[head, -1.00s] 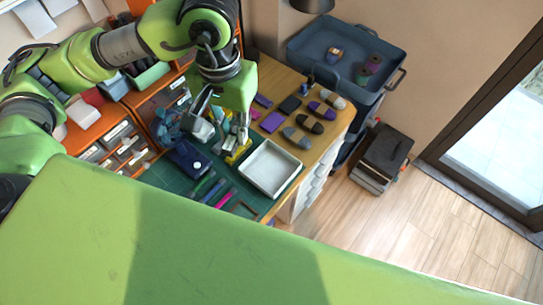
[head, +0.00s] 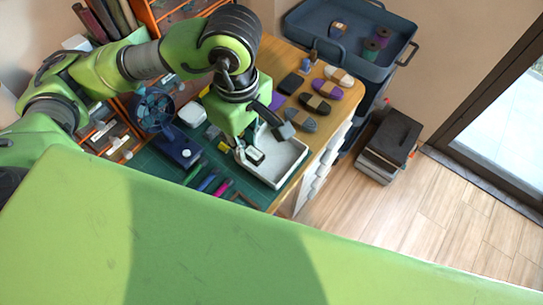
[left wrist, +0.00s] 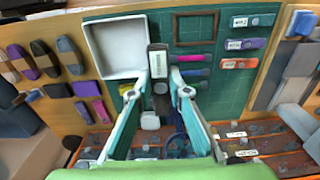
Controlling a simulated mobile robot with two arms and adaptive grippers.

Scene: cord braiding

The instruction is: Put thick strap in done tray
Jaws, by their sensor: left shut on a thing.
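The white done tray (head: 290,165) lies on the green cutting mat at the right side of the table; it also shows at the upper left of the left wrist view (left wrist: 116,47). My left gripper (head: 256,150) hangs over the tray's left part in the head view. Its fingers are shut on a dark strap piece (left wrist: 158,62) with a pale patch, which also shows in the head view (head: 254,157). The strap is seen nearly end-on, so its full length is hidden. The visible tray floor is empty. My right gripper is not in view.
Several wound cord bundles (head: 314,103) lie on the wood right of the mat. A blue bin (head: 366,60) stands behind the table's right end.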

